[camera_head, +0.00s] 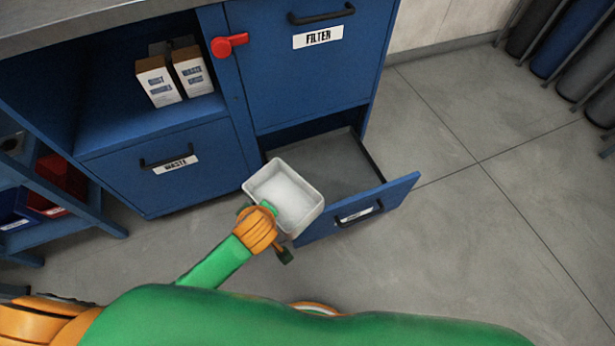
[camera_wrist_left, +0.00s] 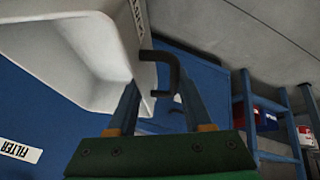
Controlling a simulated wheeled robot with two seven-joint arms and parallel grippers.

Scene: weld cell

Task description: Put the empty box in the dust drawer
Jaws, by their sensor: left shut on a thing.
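The white box (camera_head: 287,196) is open-topped and looks empty inside. My left gripper (camera_head: 275,230) is at its near side and is shut on it. The box appears above the left front part of the pulled-out lower drawer (camera_head: 400,190), slightly tilted; the gap beneath is hard to judge. The drawer's label is too small to read; its visible floor is bare grey. In the left wrist view the box (camera_wrist_left: 75,45) fills the upper left, and a black hooked handle (camera_wrist_left: 165,72) shows between the fingers (camera_wrist_left: 163,110). My right gripper is not in view.
The FILTER drawer (camera_head: 300,70) above and the WASTE drawer (camera_head: 170,165) to the left are shut. A red latch (camera_head: 229,44) sticks out. Two cartons (camera_head: 173,78) stand on the shelf. Cylinders (camera_head: 560,40) stand at upper right. Floor to the right is clear.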

